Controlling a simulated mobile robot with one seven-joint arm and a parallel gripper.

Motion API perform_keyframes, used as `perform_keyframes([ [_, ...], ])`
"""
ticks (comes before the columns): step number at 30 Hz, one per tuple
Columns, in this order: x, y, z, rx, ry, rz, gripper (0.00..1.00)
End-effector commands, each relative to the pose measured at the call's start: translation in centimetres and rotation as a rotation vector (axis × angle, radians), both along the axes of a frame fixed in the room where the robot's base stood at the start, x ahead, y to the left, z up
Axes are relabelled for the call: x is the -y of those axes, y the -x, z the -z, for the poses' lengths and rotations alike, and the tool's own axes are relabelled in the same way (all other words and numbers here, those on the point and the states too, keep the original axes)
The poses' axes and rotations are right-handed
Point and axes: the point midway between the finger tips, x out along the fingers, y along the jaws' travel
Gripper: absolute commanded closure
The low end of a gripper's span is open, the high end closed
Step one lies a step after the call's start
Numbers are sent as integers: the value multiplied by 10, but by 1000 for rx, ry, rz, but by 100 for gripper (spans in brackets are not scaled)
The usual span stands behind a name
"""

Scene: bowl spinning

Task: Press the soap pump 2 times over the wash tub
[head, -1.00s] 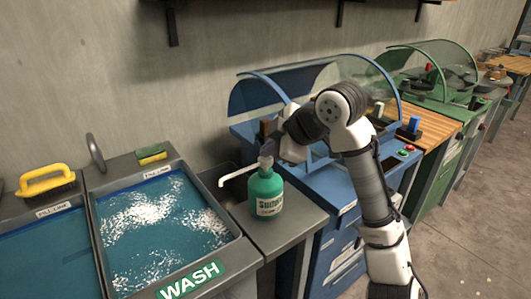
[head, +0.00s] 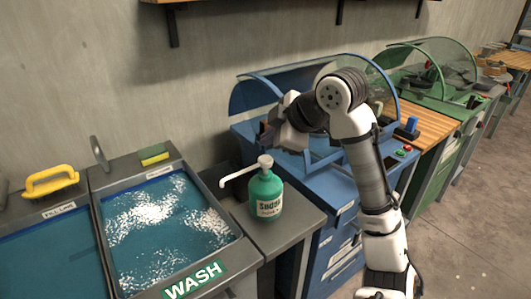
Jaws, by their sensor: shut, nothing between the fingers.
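The green soap bottle (head: 266,197) stands upright on the grey ledge right of the wash tub.
A blue hooded station (head: 300,160) is right of the bottle, with a shelf above.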

Motion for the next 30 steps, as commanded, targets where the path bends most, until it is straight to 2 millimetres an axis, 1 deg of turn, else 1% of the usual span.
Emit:
perform_keyframes([
  [1,0,0,-11,0,0,0,100],
  [6,0,0,-27,1,-1,0,100],
  [8,0,0,-30,1,-1,0,100],
  [30,0,0,-30,0,-1,-1,100],
])
